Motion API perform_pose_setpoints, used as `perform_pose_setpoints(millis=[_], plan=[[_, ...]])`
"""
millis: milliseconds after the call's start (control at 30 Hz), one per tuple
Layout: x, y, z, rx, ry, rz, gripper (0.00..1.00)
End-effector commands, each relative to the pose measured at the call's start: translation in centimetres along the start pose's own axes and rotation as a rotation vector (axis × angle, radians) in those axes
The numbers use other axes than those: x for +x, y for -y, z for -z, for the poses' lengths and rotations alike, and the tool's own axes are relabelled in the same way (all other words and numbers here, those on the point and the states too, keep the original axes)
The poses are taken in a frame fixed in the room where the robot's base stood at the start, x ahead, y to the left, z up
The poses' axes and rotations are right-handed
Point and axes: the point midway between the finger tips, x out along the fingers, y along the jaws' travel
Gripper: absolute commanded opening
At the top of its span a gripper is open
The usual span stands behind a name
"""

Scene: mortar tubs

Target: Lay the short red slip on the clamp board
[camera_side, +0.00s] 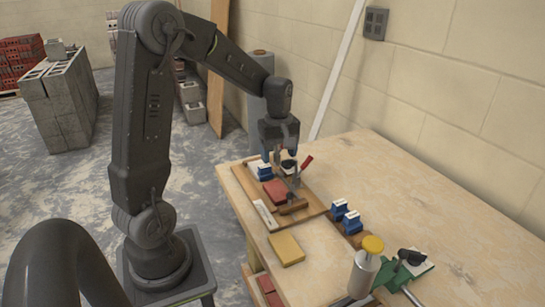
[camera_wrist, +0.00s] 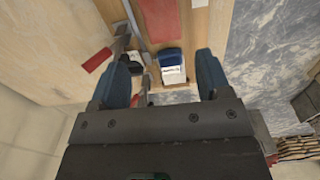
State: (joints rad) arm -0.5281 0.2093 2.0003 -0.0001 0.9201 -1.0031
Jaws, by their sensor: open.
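A red slip (camera_side: 275,190) lies flat on the wooden clamp board (camera_side: 245,178) at the table's far left end. It also shows at the top of the wrist view (camera_wrist: 160,18). A toggle clamp with a red handle (camera_side: 307,162) stands on the board; the handle is at left in the wrist view (camera_wrist: 97,60). My gripper (camera_side: 279,157) is above the far part of the board, beyond the slip. Its blue-tipped fingers (camera_wrist: 165,68) are spread with nothing held between them. A blue block with a white label (camera_wrist: 171,66) shows between and below them.
Blue labelled blocks (camera_side: 346,215) stand right of the board. A yellow block (camera_side: 286,248) lies at the table's near edge. A yellow-capped bottle (camera_side: 366,265) and a green tool (camera_side: 405,270) stand at the front. The table's right side is bare.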

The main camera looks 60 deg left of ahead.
Motion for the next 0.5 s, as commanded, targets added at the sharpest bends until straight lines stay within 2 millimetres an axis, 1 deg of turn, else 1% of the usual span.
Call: perform_pose_setpoints(millis=[67,133,233,300,400,500], plan=[[-1.6,0.2,-1.7,0.094,-0.019,-0.030,0.71],[-3.4,0.8,-4.0,0.228,-0.044,-0.066,0.71],[-6.1,2.3,-7.9,0.475,-0.094,-0.131,0.71],[-7.7,3.8,-10.6,0.658,-0.134,-0.176,0.71],[-9.4,6.4,-14.0,0.912,-0.196,-0.238,0.71],[-10.3,8.9,-16.6,1.138,-0.260,-0.292,0.71]])
